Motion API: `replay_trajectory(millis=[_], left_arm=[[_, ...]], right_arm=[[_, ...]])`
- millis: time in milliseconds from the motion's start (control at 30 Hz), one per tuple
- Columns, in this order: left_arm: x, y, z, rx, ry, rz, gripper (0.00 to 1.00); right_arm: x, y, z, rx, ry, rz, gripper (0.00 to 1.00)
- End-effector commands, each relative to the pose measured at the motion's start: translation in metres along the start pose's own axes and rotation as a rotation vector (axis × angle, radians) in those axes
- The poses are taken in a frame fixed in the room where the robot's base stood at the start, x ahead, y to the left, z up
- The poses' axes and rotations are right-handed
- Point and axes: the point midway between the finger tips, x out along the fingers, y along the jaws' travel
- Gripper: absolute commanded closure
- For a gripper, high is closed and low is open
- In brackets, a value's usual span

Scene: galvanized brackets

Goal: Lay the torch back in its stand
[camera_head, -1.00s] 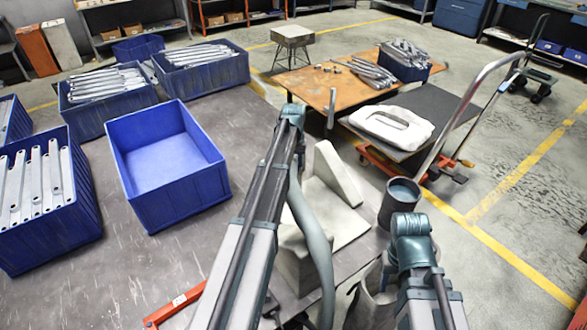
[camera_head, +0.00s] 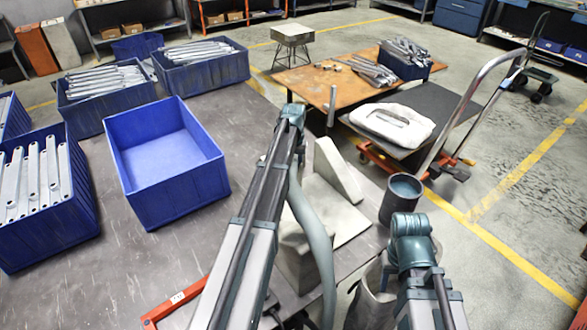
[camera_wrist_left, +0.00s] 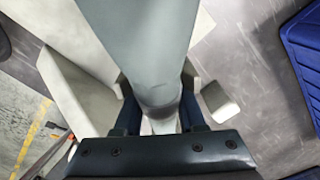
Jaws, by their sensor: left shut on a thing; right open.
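The torch (camera_head: 318,250) is a smooth grey-green curved tube beside my left arm in the head view. In the left wrist view the torch (camera_wrist_left: 145,45) runs down from the top edge into my left gripper (camera_wrist_left: 160,115), which is shut on it. The pale stand (camera_head: 350,222), with a sloped upright and a lower block, is just beyond and partly behind the torch. The stand (camera_wrist_left: 75,95) also shows behind the gripper in the wrist view. I cannot tell whether torch and stand touch. My right gripper (camera_head: 410,245) is at the lower right, empty; its fingertips are mostly hidden.
A dark cup (camera_head: 401,197) stands right of the stand, near the table edge. An empty blue crate (camera_head: 165,195) is to the left, with several crates of metal brackets around it. An orange frame (camera_head: 165,312) lies at the front. A cart (camera_head: 430,150) stands beyond.

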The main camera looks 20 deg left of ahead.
Motion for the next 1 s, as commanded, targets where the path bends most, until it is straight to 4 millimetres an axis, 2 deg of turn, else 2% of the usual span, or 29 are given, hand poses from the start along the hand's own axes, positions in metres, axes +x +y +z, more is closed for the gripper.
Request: replay_trajectory(millis=[367,400,567,1000], left_arm=[[0.0048,0.0,-0.0001,0.0,0.001,0.0,1.0],[0.004,0.0,-0.0001,0.0,0.001,0.0,0.53],[0.004,0.0,-0.0001,0.0,0.0,0.0,0.26],[-0.0005,0.0,0.0001,0.0,0.0,0.0,0.26]], right_arm=[[0.0048,-0.0005,-0.0003,0.0,0.0,0.0,0.5],[0.004,-0.0004,-0.0002,0.0,0.0,0.0,0.5],[0.0039,-0.0004,-0.0002,0.0,0.0,0.0,0.5],[-0.0005,0.0,0.0,0.0,0.0,0.0,0.5]])
